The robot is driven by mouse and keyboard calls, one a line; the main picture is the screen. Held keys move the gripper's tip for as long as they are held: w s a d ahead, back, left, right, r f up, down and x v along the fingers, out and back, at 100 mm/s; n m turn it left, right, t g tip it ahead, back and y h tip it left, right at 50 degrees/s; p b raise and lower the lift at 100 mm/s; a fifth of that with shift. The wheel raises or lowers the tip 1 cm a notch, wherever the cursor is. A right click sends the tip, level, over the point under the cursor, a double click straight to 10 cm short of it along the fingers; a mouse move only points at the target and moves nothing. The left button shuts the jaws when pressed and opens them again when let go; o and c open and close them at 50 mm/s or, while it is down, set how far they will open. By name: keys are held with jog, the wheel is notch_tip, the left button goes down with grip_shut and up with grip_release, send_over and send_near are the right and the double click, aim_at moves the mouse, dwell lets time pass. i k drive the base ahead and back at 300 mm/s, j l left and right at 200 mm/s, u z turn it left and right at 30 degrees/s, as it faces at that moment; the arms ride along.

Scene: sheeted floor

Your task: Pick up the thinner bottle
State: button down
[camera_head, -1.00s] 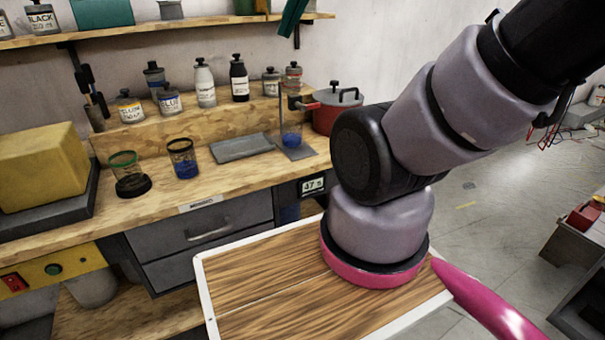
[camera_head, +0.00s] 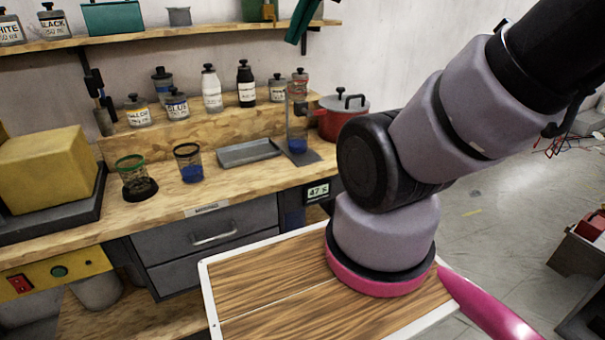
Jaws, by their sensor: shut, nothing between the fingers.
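A slim white bottle (camera_head: 211,90) with a dark cap and a slim black bottle (camera_head: 246,85) stand upright side by side on the raised wooden ledge at the back of the bench. The black one looks very slightly narrower, but I cannot tell surely which bottle is the thinner one. My arm fills the right side of the picture, in front of the bench. My gripper is not in view.
On the bench are a green-rimmed cup (camera_head: 134,176), a cup with blue contents (camera_head: 188,162), a grey tray (camera_head: 248,152), a glass cylinder (camera_head: 297,130) and a red pot (camera_head: 343,117). A yellow block (camera_head: 45,170) stands left. A white-edged wooden board (camera_head: 262,285) lies in front.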

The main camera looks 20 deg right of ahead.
aim_at(210, 86)
jog(key=i+j+z, duration=0.15)
jog(key=j, duration=0.35)
jog(key=i+j+z, duration=0.2)
jog(key=j, duration=0.3)
jog(key=j+z, duration=0.15)
jog(key=j, duration=0.35)
